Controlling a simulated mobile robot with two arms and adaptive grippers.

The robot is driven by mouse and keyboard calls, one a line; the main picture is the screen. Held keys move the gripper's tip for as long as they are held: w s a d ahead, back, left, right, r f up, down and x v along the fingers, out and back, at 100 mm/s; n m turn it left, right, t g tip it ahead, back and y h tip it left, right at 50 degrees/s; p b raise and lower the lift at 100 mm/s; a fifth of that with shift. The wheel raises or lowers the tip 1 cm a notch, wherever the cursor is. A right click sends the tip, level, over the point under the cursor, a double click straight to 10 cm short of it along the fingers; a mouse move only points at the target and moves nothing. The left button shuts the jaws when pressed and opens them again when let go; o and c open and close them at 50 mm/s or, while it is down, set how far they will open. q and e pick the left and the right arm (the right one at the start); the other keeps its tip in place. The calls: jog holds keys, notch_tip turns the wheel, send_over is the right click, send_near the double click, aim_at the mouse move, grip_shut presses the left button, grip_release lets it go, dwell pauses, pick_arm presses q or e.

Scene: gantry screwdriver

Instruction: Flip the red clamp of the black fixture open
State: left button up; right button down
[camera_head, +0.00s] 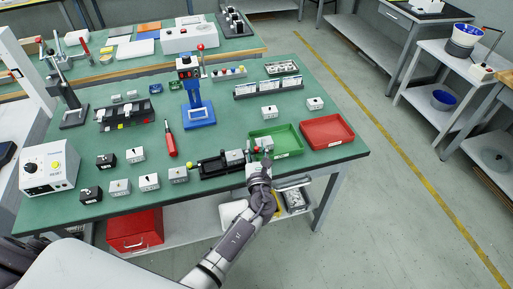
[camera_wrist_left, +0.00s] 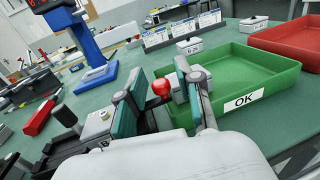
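The black fixture (camera_head: 215,165) lies near the front edge of the green table, with a grey block (camera_head: 235,157) in its right part. In the left wrist view the fixture (camera_wrist_left: 68,143) is at lower left, partly cut off. The red ball knob of its clamp (camera_wrist_left: 161,88) shows between the two teal-padded fingers of my left gripper (camera_wrist_left: 160,75). The fingers are apart, one on each side of the knob, and I see no clear contact. The clamp's lever is mostly hidden by the gripper. In the head view my left gripper (camera_head: 258,154) is at the fixture's right end. My right gripper is not in view.
A green tray (camera_head: 288,151) marked OK is just right of the gripper, with a red tray (camera_head: 351,134) beyond it. A blue stand (camera_head: 199,116) is behind the fixture. A red screwdriver (camera_head: 171,142) and several small boxes lie to the left.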

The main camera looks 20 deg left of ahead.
pick_arm(q)
jog(key=shift+s, duration=0.1)
jog(key=v, duration=1.1)
jog(key=shift+s+d, duration=0.2)
jog(key=shift+s, duration=0.15)
jog(key=s+a+f+n+g+h, duration=0.1)
jog(key=s+f+n+g, duration=0.3)
jog(key=f, duration=0.6)
jog(key=s+a+f+n+g+h, duration=0.1)
jog(key=s+f+n+g+h, duration=0.15)
jog(key=s+f, duration=0.6)
jog(key=s+a+f+n+g+h, duration=0.1)
jog(key=s+f+n+g, duration=0.2)
jog(key=f, duration=0.9)
jog(key=s+a+f+n+g, duration=0.2)
jog(key=s+f+n, duration=0.2)
jog(key=s+n, duration=0.2)
jog(key=s+a+f+n+g+h, duration=0.1)
jog(key=s+f+n, duration=0.4)
jog(key=s, duration=0.6)
jog(key=s+a+f+n+g+h, duration=0.1)
jog(key=s+a+f+n+g, duration=0.2)
jog(key=s+n, duration=0.6)
notch_tip(320, 180, down, 2)
jog(key=shift+a+f, duration=0.1)
jog(key=shift+a, duration=0.25)
